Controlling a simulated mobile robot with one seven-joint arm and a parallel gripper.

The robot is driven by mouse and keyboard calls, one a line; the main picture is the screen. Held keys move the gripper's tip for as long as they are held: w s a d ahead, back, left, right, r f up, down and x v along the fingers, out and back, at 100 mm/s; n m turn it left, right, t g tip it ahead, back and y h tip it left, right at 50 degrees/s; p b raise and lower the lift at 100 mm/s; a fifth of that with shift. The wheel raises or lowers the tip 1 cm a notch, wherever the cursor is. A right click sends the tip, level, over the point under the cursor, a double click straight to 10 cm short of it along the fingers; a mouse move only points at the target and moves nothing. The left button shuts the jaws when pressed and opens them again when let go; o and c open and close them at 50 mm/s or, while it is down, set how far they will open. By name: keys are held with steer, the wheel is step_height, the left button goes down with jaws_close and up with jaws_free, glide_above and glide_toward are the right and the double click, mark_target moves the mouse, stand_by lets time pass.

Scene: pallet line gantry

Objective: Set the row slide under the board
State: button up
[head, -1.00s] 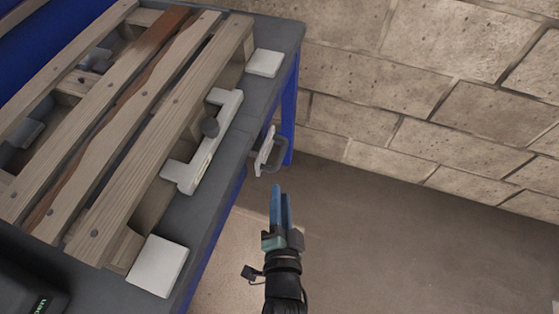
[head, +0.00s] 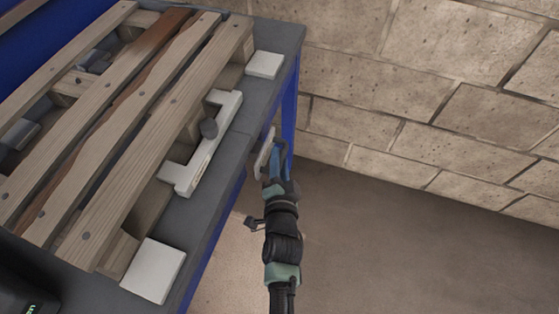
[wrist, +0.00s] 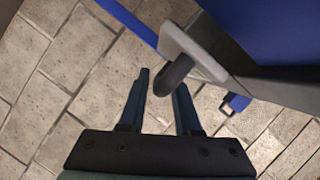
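A wooden pallet with several boards (head: 137,130), one of them dark reddish-brown (head: 140,68), lies on the grey bench top. A pale notched bracket with a dark knob (head: 205,155) lies along its right side. A pale plate with a dark handle (head: 264,151) is on the bench's right side; I cannot tell which of these two is the row slide. My gripper (head: 279,155) is at this handle. In the wrist view my gripper (wrist: 163,95) is open, and the dark handle (wrist: 174,73) shows by the gap between its fingertips; contact cannot be told.
The grey bench (head: 232,135) has blue legs (head: 289,113). White square pads (head: 154,268) lie on it near the pallet's right corners. A block wall (head: 430,110) stands behind and to the right. The floor (head: 400,245) right of my arm is clear.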

jaws_close()
steer(key=shift+f, duration=0.1)
stand_by(1.4)
